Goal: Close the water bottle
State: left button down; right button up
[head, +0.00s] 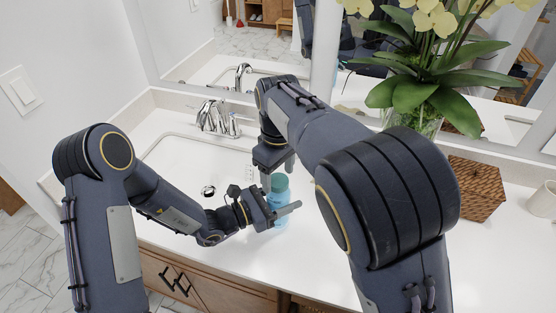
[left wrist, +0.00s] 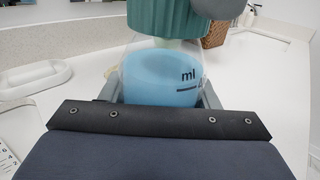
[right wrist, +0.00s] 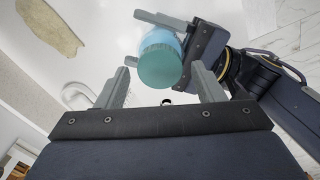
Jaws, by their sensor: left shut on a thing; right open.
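The water bottle (head: 279,214) stands on the counter just right of the sink, with a light blue, see-through body and a teal cap (head: 279,183) on top. In the left wrist view the body (left wrist: 160,80) lies between the fingers of my left gripper, with the ribbed cap (left wrist: 168,18) above. My left gripper (head: 281,211) is shut on the bottle's body. My right gripper (head: 277,172) is open and points down above the cap. In the right wrist view the cap (right wrist: 160,67) shows just beyond its fingertips. I cannot tell how tightly the cap sits.
The sink (head: 180,170) with its chrome faucet (head: 215,118) is to the left. A woven basket (head: 478,190) and a vase with orchids (head: 415,122) stand at the right back. A white cup (head: 543,200) is at the far right. The front right counter is clear.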

jog(key=shift+f, duration=0.6)
jog(key=c, duration=1)
jog(key=m, duration=0.5)
jog(key=shift+c, duration=0.2)
jog(key=o, duration=1.1)
jog(key=shift+r, duration=2.3)
